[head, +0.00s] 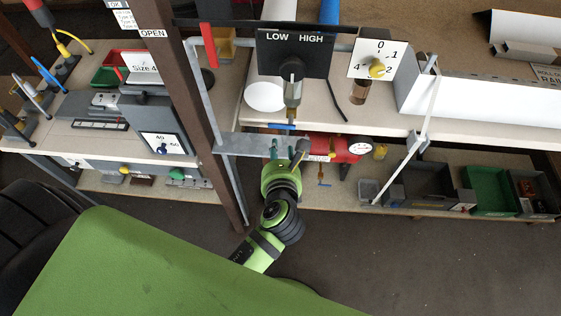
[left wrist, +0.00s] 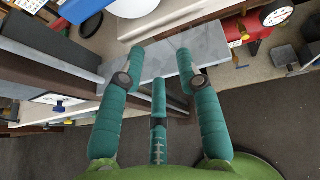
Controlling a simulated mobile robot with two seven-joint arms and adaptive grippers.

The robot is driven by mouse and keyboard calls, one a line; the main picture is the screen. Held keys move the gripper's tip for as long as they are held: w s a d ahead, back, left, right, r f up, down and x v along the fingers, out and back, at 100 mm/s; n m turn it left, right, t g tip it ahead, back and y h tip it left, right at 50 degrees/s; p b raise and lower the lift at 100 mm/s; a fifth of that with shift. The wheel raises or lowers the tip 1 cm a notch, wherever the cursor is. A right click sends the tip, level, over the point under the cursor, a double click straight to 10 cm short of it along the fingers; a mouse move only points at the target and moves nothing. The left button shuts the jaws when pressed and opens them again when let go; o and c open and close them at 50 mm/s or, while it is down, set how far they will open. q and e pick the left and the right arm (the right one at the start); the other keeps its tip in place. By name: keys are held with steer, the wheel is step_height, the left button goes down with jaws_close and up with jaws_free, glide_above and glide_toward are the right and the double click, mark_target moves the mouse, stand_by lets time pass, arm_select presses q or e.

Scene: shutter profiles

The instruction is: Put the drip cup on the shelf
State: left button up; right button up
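My left gripper (head: 287,148) reaches up in the middle of the head view, its teal fingers at the front of a grey metal plate (head: 240,144). In the left wrist view the fingers (left wrist: 160,62) are spread, with the plate (left wrist: 155,58) showing between and beyond them and nothing held. I cannot tell whether they touch it. A small grey open cup (head: 368,189), possibly the drip cup, stands on the lower shelf (head: 335,197) right of the gripper. It seems to show in the left wrist view (left wrist: 284,56) too. My right gripper is not in view.
A red tank (head: 338,148) with a gauge lies just right of the gripper. A brown post (head: 208,120) stands close on the left. A diagonal pale strut (head: 413,140) and dark and green bins (head: 488,190) are at right. The floor in front is clear.

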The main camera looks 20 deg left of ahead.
arm_select(q)
steer(key=v, duration=0.5)
steer(key=s+d+f+n+g+h, duration=0.1)
steer(key=s+f+n+g+h, duration=0.3)
steer(key=f, duration=1.1)
steer(key=s+d+f+n+g, duration=0.15)
steer(key=s+f+n, duration=0.45)
steer(key=f, duration=0.9)
steer(key=s+a+f+n+g, duration=0.2)
steer(key=s+a+f+n, duration=0.4)
steer(key=s+n, duration=0.3)
steer(key=s+a+f+n+g, duration=0.3)
steer(key=s+a+f+n, duration=0.2)
steer(key=s+f+n, duration=0.3)
steer(key=s+n, duration=0.2)
steer(key=s, duration=0.1)
steer(key=shift+s+a+f+h, duration=0.2)
steer(key=shift+s+a+h, duration=0.1)
steer(key=shift+a+h, duration=0.1)
steer(key=shift+g, duration=0.25)
